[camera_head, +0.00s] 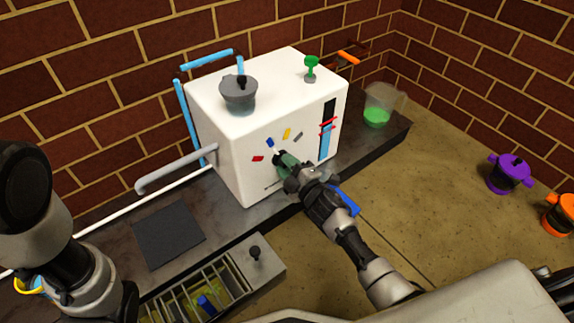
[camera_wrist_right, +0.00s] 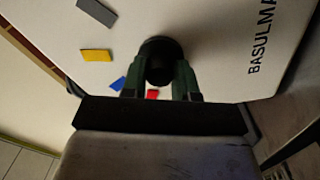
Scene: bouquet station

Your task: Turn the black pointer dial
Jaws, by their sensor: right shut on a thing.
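The black dial (camera_wrist_right: 160,62) is on the front face of a white box-shaped machine (camera_head: 228,150). Around it are small coloured marks: red (camera_head: 258,158), blue (camera_head: 270,143), yellow (camera_head: 286,133) and grey (camera_head: 298,137). My right gripper (camera_head: 283,160) is at the front face, with its greenish fingers shut on the dial. In the wrist view my right gripper (camera_wrist_right: 160,80) has one finger on each side of the dial. The gripper hides most of the dial in the head view, and I cannot tell which mark its pointer faces. My left gripper is not in view.
A grey pot (camera_head: 238,95) and a green knob (camera_head: 311,66) are on the machine's top. A beaker of green liquid (camera_head: 378,112) stands at its right. A slotted rack (camera_head: 195,295) is in front of the dark counter. Purple (camera_head: 510,175) and orange (camera_head: 560,214) pots stand at right.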

